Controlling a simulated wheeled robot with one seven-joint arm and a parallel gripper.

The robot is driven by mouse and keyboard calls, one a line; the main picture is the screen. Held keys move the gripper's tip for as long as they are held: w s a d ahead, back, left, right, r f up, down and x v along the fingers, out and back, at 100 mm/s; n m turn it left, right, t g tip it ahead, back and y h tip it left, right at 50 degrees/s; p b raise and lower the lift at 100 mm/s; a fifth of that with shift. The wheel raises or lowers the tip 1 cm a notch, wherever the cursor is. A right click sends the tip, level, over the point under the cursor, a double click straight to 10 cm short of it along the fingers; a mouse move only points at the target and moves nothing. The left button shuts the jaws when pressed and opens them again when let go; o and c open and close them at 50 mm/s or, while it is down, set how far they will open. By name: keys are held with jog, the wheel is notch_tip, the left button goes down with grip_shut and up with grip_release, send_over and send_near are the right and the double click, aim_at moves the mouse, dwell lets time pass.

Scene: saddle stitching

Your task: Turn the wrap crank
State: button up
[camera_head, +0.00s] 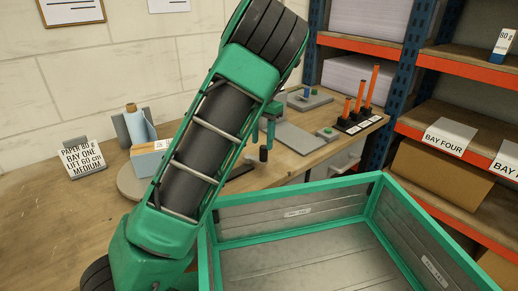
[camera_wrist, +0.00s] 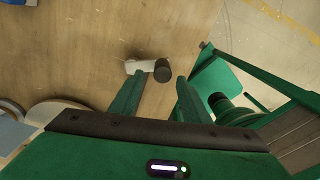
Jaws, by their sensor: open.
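The wrap crank shows in the wrist view as a pale arm (camera_wrist: 137,66) lying over the wooden bench, with a black knob (camera_wrist: 162,71) at its end. My gripper (camera_wrist: 161,82) is open. Its two green fingers point toward the knob, which appears between their tips; I cannot tell whether they touch it. In the head view the black knob (camera_head: 263,154) stands below my green fingers, at the bench's front part. My arm hides much of the crank there.
A blue roll (camera_head: 134,125) stands behind the box, next to a label card (camera_head: 82,163). Grey devices and orange-posted holders (camera_head: 361,112) stand at the bench's back right. A green-rimmed grey bin (camera_head: 290,227) lies in front; shelves (camera_head: 440,100) rise at right.

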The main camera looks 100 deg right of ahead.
jog(key=shift+w+r, duration=0.1)
jog(key=shift+r, duration=2.6)
